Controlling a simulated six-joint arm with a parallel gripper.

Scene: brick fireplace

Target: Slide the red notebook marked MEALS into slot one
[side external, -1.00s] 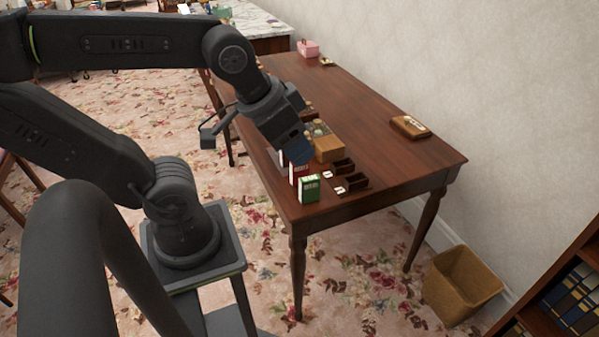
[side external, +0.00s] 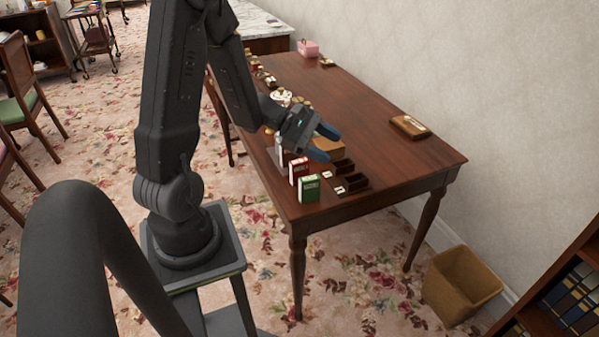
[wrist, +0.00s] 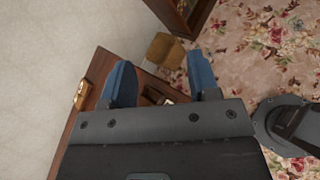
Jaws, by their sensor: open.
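The red notebook (side external: 298,168) stands upright on the table, between a green notebook (side external: 309,189) and a white one (side external: 280,150); its lettering is too small to read. A dark slotted holder (side external: 354,183) sits to its right, with small white cards (side external: 340,189) in front; I cannot read which slot is one. My gripper (side external: 323,144) is open and empty, with blue fingers above the table beyond the red notebook, near a wooden box. In the wrist view my gripper (wrist: 162,80) has its fingers wide apart, with part of the dark holder (wrist: 165,94) showing between them.
The wooden box (side external: 336,154) is partly hidden by my gripper. A brown case (side external: 410,127) lies near the wall, and a pink box (side external: 308,48) is at the far end. The table's right half is mostly clear. A waste bin (side external: 461,287) stands on the floor.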

